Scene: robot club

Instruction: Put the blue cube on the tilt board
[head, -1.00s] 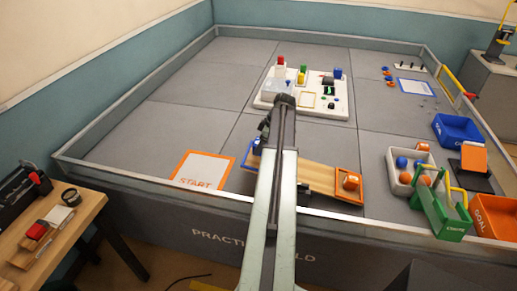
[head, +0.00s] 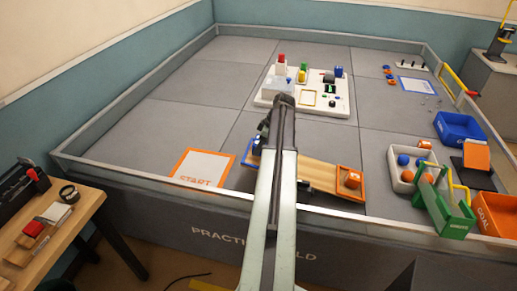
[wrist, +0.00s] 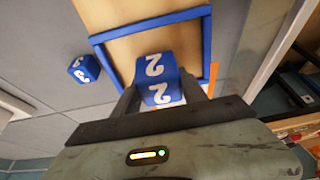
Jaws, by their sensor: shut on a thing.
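In the wrist view my gripper (wrist: 160,95) is shut on a blue cube (wrist: 155,67) with a white 2 on its faces. The cube is over the blue-framed end of the tilt board (wrist: 128,14); I cannot tell whether it touches the board. A second blue cube (wrist: 82,69) with a 2 lies on the grey floor, outside the frame to the left. In the head view the tilt board (head: 325,175) is wooden, with an orange-framed end at right holding an orange piece (head: 351,180). My arm hides its middle and the held cube there.
A white panel (head: 338,109) with coloured parts stands beyond the tilt board. A START mat (head: 205,165) lies to its left. A white bin (head: 396,171) of balls, a green crate (head: 447,213) and a blue bin (head: 460,127) are at right. Floor at left is clear.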

